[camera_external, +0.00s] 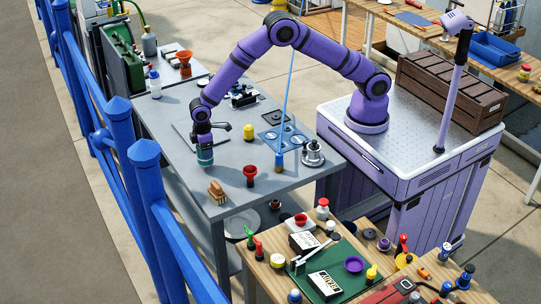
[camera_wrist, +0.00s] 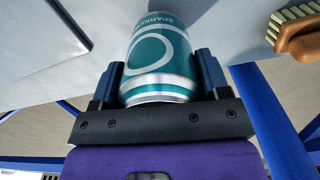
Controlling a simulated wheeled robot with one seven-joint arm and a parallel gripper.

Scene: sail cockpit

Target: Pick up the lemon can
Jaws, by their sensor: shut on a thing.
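The can is teal with white lettering and a silver rim; it shows large in the wrist view (camera_wrist: 158,58). Part of the word "SPARKL" can be read on it; the word lemon cannot be seen. My gripper (camera_wrist: 160,80) is shut on the can, with one dark finger on each side of it. In the external view my gripper (camera_external: 203,142) points down at the left part of the grey table, and the can (camera_external: 205,156) hangs below the fingers. I cannot tell whether the can's base touches the table.
A wooden brush (camera_external: 217,192) and a red funnel-like piece (camera_external: 250,174) are near the can. A yellow can-like object (camera_external: 249,132), a blue panel (camera_external: 284,138) and a metal fitting (camera_external: 313,152) stand further right on the grey table (camera_external: 225,160). A blue railing (camera_external: 150,185) runs along the left.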

